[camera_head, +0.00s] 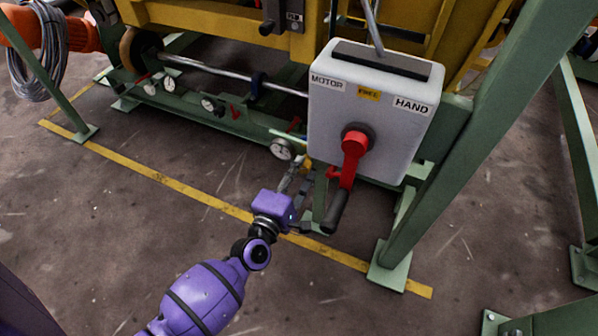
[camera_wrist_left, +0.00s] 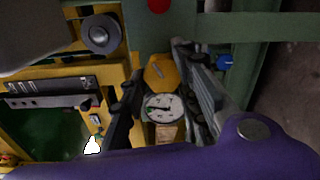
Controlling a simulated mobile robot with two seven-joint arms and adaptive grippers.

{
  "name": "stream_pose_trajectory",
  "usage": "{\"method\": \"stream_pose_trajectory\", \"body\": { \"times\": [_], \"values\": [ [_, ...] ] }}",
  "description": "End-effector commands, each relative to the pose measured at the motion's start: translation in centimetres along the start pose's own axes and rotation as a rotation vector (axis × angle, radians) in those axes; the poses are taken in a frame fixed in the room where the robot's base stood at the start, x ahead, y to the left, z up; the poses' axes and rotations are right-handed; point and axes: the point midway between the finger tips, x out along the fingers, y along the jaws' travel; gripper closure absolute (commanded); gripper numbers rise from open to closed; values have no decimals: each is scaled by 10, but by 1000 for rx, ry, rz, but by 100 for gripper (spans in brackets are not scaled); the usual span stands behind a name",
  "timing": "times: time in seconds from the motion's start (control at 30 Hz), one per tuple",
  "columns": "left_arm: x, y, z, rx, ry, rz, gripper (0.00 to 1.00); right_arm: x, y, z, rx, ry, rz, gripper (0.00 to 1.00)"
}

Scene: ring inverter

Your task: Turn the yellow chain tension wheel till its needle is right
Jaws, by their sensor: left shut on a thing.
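The yellow wheel (camera_wrist_left: 161,73) shows in the left wrist view between the fingers of my left gripper (camera_wrist_left: 158,62), which is shut on it. A round white gauge (camera_wrist_left: 164,107) with a dark needle sits just below the wheel in that view; its markings are too small to read. In the head view my left gripper (camera_head: 299,176) reaches in low beside the grey control box, and its fingers hide most of the wheel. A white gauge (camera_head: 281,149) shows just left of the fingertips there. My right gripper is not in view.
The grey box (camera_head: 365,110) carries a red crank with a black handle (camera_head: 336,211) hanging close right of my gripper. A green post (camera_head: 480,130) stands at the right. A blue knob (camera_wrist_left: 224,62) is near the right finger. Open floor lies in front.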

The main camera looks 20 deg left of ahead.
Motion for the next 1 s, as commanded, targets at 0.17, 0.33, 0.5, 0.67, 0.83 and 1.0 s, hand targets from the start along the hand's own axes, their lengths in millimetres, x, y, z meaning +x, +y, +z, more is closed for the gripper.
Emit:
{"method": "stream_pose_trajectory", "body": {
  "times": [0.17, 0.33, 0.5, 0.67, 0.83, 1.0],
  "values": [
    [2, 4, -1, -168, -1, 11, 97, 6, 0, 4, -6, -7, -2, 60],
    [2, 4, -3, -330, 0, 12, 97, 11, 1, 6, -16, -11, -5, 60],
    [2, 3, -4, -491, -1, 13, 97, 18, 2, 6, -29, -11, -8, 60],
    [2, 3, -6, -643, 0, 15, 97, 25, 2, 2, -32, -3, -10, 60],
    [2, 2, -7, -796, 1, 15, 97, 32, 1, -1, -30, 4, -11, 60],
    [2, 1, -9, -933, 2, 16, 97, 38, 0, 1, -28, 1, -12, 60]
  ]
}}
